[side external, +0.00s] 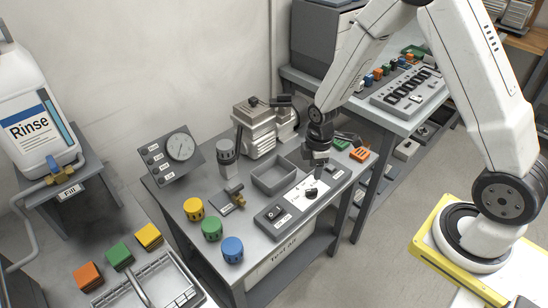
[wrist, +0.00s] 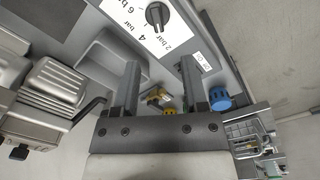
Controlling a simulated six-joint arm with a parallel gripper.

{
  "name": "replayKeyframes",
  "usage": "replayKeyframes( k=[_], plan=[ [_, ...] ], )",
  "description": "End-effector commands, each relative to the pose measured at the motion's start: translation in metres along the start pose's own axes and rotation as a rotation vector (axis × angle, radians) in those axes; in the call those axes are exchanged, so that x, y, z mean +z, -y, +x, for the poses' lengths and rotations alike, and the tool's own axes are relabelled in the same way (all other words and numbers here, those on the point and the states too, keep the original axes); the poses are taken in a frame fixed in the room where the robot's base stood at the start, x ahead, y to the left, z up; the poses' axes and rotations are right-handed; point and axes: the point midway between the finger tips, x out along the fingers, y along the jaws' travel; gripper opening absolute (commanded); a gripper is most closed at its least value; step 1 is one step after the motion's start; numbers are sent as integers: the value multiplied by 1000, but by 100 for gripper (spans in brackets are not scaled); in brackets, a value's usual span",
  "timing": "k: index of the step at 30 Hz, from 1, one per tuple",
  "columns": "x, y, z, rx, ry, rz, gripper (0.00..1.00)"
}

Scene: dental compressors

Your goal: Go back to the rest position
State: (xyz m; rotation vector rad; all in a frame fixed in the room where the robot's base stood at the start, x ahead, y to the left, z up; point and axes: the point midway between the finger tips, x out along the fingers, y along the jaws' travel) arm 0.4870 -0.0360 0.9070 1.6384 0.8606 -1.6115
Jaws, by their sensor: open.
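My gripper (side external: 319,168) hangs over the right part of the metal work table (side external: 165,190), above the white dial plate. In the wrist view my gripper (wrist: 160,72) shows two dark fingers spread apart with nothing held between them. The black knob (side external: 311,192) on the white plate is just below the fingers; it also shows in the wrist view (wrist: 157,15), beyond the fingertips, beside the "2 bar", "4 bar" and "6 bar" marks. The fingers look apart from the knob. My arm reaches in from the right.
A grey open bin (side external: 275,178) and a compressor (side external: 256,125) stand beside my gripper. A gauge panel (side external: 171,153) and yellow (side external: 194,208), green (side external: 212,228) and blue (side external: 232,248) caps are on the left. A switch box (side external: 273,212) sits at the front. A second bench (side external: 300,78) is behind.

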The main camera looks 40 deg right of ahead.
Motion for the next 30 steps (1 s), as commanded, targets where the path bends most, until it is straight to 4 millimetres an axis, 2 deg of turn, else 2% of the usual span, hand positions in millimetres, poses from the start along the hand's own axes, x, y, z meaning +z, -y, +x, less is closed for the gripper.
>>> replayKeyframes(
  k=[8,18,24,30],
  plan=[
    [0,20,-46,48,-37,253,56],
    [8,59,-98,93,-113,635,56],
    [16,81,-118,104,-163,837,56],
    [21,94,-127,105,-193,955,56]
  ],
)
